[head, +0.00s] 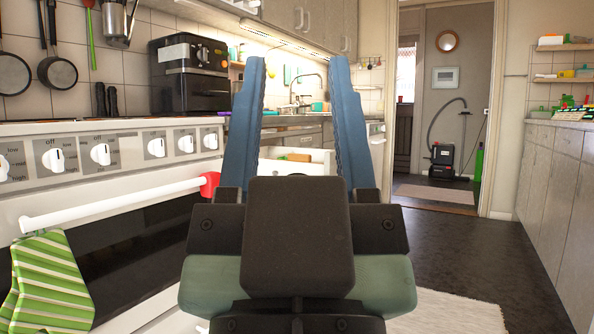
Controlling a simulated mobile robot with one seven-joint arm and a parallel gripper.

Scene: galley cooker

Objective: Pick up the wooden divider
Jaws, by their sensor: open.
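My gripper (297,62) points forward in the middle of the head view. Its two blue fingers stand wide apart with nothing between them. Beyond them, seen through the gap, a white drawer (318,169) stands open under the counter. A small brown, wood-coloured piece (298,157) shows at the drawer; it may be the wooden divider, but it is too small to be sure. The gripper is well short of the drawer and touches nothing there. My gripper's body and fingers hide parts of the drawer.
A white cooker (110,150) with knobs and a rail handle (115,205) runs along the left. A green striped cloth (45,285) hangs on it. A black appliance (190,75) stands on the counter behind. Grey cabinets (560,190) line the right.

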